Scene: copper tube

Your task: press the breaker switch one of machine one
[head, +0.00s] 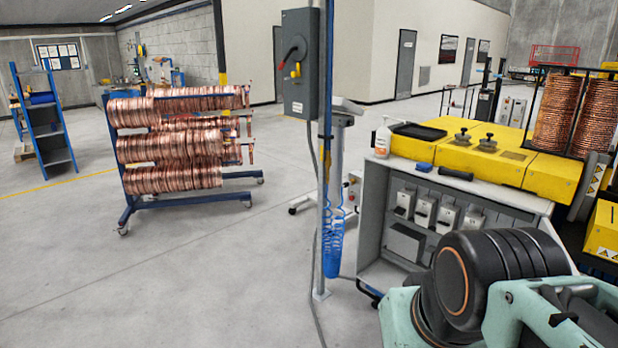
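A grey switch box (300,64) is mounted on a thin upright post left of the yellow machine (485,150). It has a dark rotary handle with a red part (290,54) and a yellow part (296,71). Several small light-grey units (424,210) sit in the open shelf cabinet below the machine top. I cannot tell which of these is breaker switch one, and no label is readable. My arm's mint-green and black links fill the lower right and cover part of the cabinet. My gripper is not visible.
A blue wheeled rack (130,205) of copper coils stands at left, with a blue shelf unit (47,130) beyond. A coiled blue hose (334,235) hangs by the post (325,180). The floor at front left is clear.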

